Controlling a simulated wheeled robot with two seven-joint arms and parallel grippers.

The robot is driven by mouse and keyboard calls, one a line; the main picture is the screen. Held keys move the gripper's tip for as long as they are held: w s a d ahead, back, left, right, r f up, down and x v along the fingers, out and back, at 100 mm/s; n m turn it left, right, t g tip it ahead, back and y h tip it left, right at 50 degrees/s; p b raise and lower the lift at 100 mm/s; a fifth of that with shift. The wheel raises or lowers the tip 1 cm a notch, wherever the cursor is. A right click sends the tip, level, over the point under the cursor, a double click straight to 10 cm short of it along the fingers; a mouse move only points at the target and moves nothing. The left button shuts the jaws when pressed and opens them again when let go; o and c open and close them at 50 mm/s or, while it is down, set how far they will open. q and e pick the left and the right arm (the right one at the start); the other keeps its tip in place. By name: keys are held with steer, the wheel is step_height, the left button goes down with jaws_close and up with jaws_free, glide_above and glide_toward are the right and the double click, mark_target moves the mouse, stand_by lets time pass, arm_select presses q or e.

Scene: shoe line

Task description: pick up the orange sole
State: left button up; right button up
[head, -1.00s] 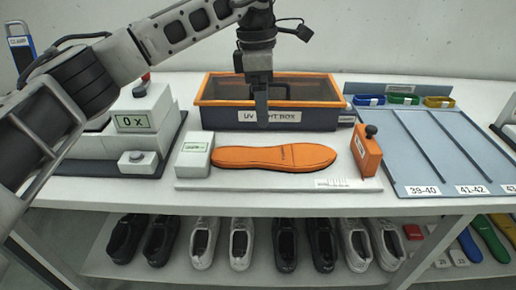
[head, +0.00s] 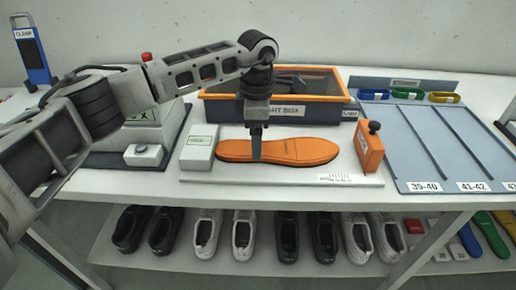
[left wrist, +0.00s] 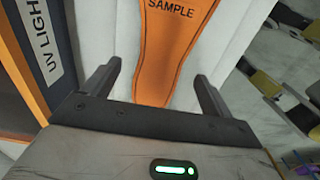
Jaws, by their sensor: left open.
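The orange sole (head: 300,151) lies flat on the white measuring board (head: 260,179) in the head view. My left gripper (head: 256,157) points down over the left half of the sole. In the left wrist view, the sole (left wrist: 166,50), marked SAMPLE, runs between the two open fingers of the left gripper (left wrist: 155,85). The fingers stand on either side of its narrower part, with nothing held. Whether they touch the sole or the board, I cannot tell. My right gripper is not in view.
The orange-rimmed UV light box (head: 345,98) stands right behind the board. A white block (head: 199,148) and an orange block (head: 368,150) flank the sole. A blue sorting rack (head: 425,140) is at right. Several shoes (head: 287,236) stand on the lower shelf.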

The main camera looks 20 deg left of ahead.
arm_select(q)
steer(key=shift+d+f, duration=0.1)
steer(key=shift+f, duration=1.4)
steer(key=c, duration=1.2)
steer(key=shift+r, duration=0.1)
